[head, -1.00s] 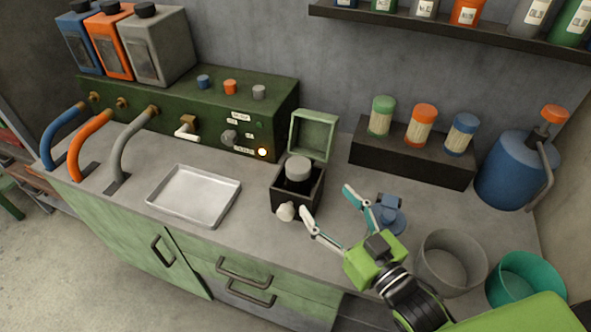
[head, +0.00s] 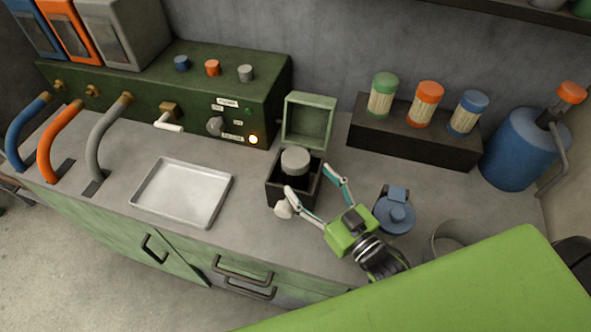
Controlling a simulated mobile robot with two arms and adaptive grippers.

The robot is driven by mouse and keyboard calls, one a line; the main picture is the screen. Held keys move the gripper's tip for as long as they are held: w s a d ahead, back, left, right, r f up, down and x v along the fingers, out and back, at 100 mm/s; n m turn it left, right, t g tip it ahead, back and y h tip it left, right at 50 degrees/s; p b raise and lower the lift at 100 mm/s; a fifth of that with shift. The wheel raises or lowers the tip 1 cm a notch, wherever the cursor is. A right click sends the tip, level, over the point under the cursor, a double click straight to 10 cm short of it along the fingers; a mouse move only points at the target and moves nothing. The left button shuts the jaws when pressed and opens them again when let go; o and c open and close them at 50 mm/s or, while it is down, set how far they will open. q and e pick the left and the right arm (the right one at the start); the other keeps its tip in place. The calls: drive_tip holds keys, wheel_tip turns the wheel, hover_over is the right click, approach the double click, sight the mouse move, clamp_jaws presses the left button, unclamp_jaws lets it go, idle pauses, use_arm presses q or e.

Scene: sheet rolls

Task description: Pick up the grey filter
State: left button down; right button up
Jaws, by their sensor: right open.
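The grey filter, a grey-capped cylinder (head: 295,160), stands upright in a dark open-topped box (head: 283,192) with its green lid (head: 308,119) raised behind it. My right gripper (head: 308,176) is open, with its fingers reaching toward the box from the lower right. One fingertip is near the box's front corner by a white knob (head: 283,209), the other is by the box's right side. I cannot tell whether the fingers touch the box. The filter's lower part is hidden inside the box. My left gripper is not in view.
A metal tray (head: 183,192) lies to the left on the counter. A blue round device (head: 394,212) stands just right of the gripper. A dark rack (head: 413,141) holds green, orange and blue-capped filters behind. A blue canister (head: 520,148) stands far right.

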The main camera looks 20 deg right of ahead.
sight(304, 175)
drive_tip(key=shift+w+a, duration=0.1)
drive_tip(key=shift+w, duration=0.35)
drive_tip(key=shift+w+a+r, duration=0.15)
drive_tip(key=shift+w+a, duration=0.1)
drive_tip(key=shift+w, duration=0.45)
drive_tip(key=p+x, duration=0.1)
drive_tip(key=x, duration=0.2)
drive_tip(key=shift+w+a, duration=0.1)
drive_tip(key=shift+w, duration=0.55)
drive_tip(key=shift+a, duration=0.1)
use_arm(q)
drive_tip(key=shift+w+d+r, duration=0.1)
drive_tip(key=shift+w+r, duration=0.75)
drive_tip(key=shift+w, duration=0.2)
use_arm(e)
drive_tip(key=c, duration=1.4)
drive_tip(key=shift+c, duration=0.2)
